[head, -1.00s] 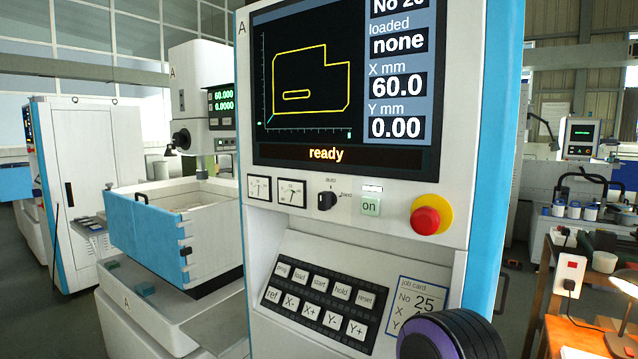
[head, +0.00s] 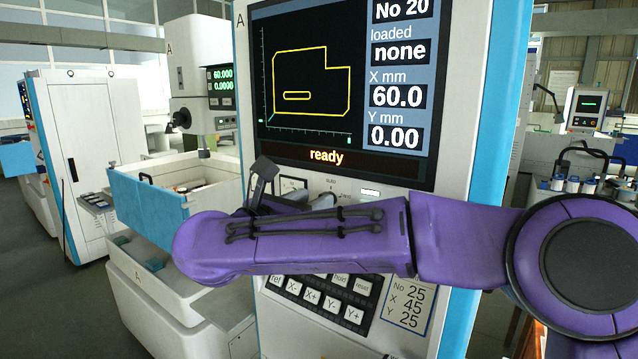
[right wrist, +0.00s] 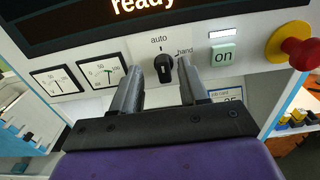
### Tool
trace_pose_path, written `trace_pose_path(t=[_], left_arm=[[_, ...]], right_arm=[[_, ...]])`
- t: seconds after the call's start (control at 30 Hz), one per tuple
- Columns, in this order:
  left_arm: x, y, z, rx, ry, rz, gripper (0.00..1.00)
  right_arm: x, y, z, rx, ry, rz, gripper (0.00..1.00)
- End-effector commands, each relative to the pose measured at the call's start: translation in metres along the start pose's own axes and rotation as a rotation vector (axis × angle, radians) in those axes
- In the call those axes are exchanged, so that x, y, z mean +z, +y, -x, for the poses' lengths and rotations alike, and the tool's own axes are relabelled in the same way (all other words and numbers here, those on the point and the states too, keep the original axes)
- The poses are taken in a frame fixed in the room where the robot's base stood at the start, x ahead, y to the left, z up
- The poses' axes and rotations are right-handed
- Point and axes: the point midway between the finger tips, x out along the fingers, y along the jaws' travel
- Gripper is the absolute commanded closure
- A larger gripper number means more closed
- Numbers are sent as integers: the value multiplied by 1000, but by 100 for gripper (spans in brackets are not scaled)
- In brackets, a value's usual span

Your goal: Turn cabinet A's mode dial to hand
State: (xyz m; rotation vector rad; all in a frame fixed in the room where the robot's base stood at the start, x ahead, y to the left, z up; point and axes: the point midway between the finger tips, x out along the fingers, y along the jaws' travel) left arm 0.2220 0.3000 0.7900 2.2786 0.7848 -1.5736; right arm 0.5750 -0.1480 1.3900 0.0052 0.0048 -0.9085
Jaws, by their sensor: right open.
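Cabinet A (head: 460,110) is a white console with blue edges, and its screen (head: 310,85) reads "ready" and loaded "none". The mode dial (right wrist: 165,70) is a small black knob in the right wrist view, with "auto" above it and "hand" to its upper right. Its pointer looks turned up toward "auto". My right gripper (right wrist: 160,82) is open, with one finger on each side of the dial, apparently not closed on it. In the head view my right gripper (head: 315,201) and purple forearm cover the dial. My left gripper is not in view.
A key panel (head: 322,300) lies below my forearm. A blue-fronted tank (head: 147,207) stands to the left.

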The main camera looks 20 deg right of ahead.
Motion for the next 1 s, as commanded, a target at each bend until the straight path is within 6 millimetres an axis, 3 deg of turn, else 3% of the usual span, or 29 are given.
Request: trace_pose_path(t=[0.03,0.2,0.47,0.5,0.63,0.87,1.0], left_arm=[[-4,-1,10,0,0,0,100],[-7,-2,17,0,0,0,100],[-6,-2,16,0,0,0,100],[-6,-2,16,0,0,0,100],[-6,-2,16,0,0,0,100],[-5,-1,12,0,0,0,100],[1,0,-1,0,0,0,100]], right_arm=[[4,0,-9,-2,3,4,56],[2,0,-29,-1,0,4,56],[-1,0,-33,0,-2,4,56],[-1,0,-33,0,-2,4,60],[-1,0,-32,1,-2,5,100],[-2,0,-32,1,-3,-4,100],[-6,-1,-32,1,-4,-39,100]])
